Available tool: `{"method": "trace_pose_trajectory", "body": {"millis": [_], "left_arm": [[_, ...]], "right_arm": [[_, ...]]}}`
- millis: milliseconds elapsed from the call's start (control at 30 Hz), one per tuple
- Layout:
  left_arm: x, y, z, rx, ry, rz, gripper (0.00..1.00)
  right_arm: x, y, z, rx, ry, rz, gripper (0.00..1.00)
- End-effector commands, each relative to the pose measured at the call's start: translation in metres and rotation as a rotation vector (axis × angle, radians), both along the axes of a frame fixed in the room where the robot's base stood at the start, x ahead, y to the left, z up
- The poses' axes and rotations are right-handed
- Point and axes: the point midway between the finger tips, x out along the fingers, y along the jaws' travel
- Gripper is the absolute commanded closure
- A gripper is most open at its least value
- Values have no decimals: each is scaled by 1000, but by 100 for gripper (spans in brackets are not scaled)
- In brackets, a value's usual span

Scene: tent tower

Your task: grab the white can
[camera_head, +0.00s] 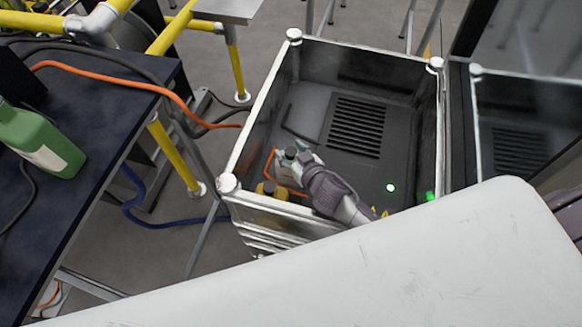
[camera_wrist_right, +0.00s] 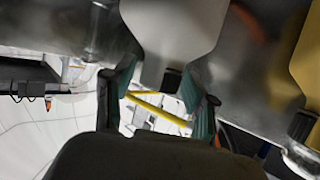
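The white can (camera_head: 284,171) stands in the near left part of the metal-framed bin in the head view, with a dark cap on top. My right gripper (camera_head: 300,168) reaches down into the bin beside it and partly covers it. In the right wrist view the white can (camera_wrist_right: 172,30) is in front of my right gripper (camera_wrist_right: 158,88). Its dark cap lies between the two parted fingers with teal pads. A gap shows around the cap, and I see no clear grip. My left gripper is not in view.
A yellow container (camera_head: 266,189) stands close beside the white can; it also shows in the wrist view (camera_wrist_right: 308,65). The bin's walls (camera_head: 258,115) rise around them. A dark table (camera_head: 100,125) with a green bottle (camera_head: 42,140) is at left. The bin's far floor is clear.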

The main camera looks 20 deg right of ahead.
Motion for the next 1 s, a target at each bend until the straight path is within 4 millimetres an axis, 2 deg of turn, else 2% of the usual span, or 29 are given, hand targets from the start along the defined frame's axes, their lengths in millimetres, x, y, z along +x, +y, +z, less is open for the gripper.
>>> {"method": "trace_pose_trajectory", "body": {"millis": [33, 300, 767, 867, 1000], "left_arm": [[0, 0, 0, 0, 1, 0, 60], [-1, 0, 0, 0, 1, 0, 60], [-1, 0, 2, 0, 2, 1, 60], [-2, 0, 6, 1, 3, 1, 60], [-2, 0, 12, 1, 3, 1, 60]], "right_arm": [[0, 0, 0, 0, 0, 0, 57], [0, 0, 0, 0, 0, 0, 100], [1, 0, 7, 1, -5, 0, 100], [1, 0, 20, -1, -8, 2, 100], [1, 0, 47, 2, -9, 2, 100]]}}
